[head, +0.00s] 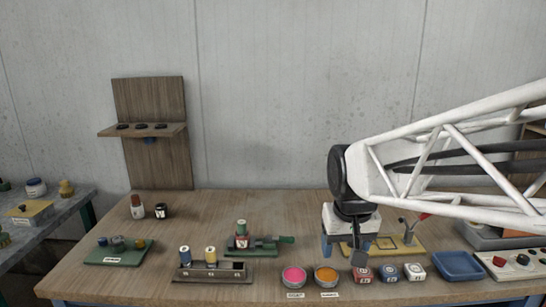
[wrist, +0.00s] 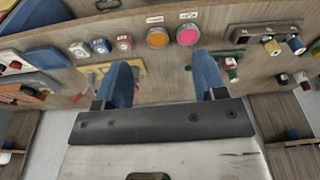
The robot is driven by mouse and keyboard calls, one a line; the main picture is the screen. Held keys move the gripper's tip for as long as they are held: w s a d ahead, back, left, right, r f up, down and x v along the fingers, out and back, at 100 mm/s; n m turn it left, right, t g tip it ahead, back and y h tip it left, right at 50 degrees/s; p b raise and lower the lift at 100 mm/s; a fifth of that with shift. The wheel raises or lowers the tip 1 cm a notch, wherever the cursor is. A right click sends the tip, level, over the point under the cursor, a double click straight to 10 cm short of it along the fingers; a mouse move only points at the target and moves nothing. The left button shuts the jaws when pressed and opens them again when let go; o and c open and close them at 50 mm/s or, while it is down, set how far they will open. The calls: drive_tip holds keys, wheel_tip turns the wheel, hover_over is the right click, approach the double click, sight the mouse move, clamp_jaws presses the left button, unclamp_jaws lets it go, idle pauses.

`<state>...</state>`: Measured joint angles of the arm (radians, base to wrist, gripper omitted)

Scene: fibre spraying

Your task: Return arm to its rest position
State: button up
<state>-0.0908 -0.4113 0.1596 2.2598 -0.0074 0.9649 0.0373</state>
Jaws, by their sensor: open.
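My gripper (head: 345,250) hangs over the right half of the wooden workbench (head: 130,270), pointing down. In the wrist view my gripper (wrist: 163,75) shows two blue fingers spread apart with nothing between them. The white lattice arm reaches in from the right edge of the head view. Part of the yellow plate (head: 408,244) behind the gripper is hidden by it.
Pink (head: 293,275) and orange (head: 326,276) round pots stand at the front edge, beside small labelled blocks (head: 388,272). A blue tray (head: 458,265) is to the right. A green clamp fixture (head: 262,243) and a spool rack (head: 212,272) sit left of the gripper. A wooden shelf (head: 150,160) stands at the back left.

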drive_tip(key=s+d+f, duration=0.2)
drive_tip(key=s, duration=0.5)
drive_tip(key=s+d+f, duration=0.2)
drive_tip(key=s, duration=0.5)
drive_tip(key=shift+s+d+m+t, duration=0.15)
drive_tip(key=shift+s+m+t, duration=0.15)
drive_tip(key=shift+s+m, duration=0.1)
